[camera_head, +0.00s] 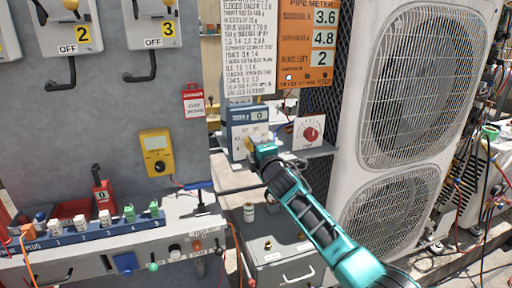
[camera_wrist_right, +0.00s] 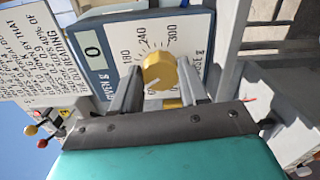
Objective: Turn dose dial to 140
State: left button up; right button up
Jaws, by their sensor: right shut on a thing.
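The dose dial is a yellow round knob (camera_wrist_right: 160,70) on a white scale plate with the figures 180, 240 and 300 visible. It is on a blue-framed box (camera_head: 238,112) whose small display reads 0 (camera_wrist_right: 92,48). My right gripper (camera_head: 254,148) reaches the dial from the front, and in the wrist view its two grey fingers (camera_wrist_right: 158,88) are shut on the knob's sides. A pale pointer mark shows on the knob, but its exact scale reading is unclear. The lower scale is hidden by the gripper. My left gripper is not in view.
A white plate with a red knob (camera_head: 310,131) stands just right of the box. A large fan unit (camera_head: 345,100) rises beyond it. A white text board (camera_head: 248,45) and an orange meter board (camera_head: 308,45) are above.

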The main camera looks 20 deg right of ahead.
jog(key=shift+m, duration=2.2)
jog(key=shift+f, duration=0.1)
jog(key=o, duration=1.1)
jog(key=shift+c, duration=0.2)
jog(key=s+p, duration=0.1)
jog(key=s, duration=1.2)
jog(key=shift+d, duration=0.2)
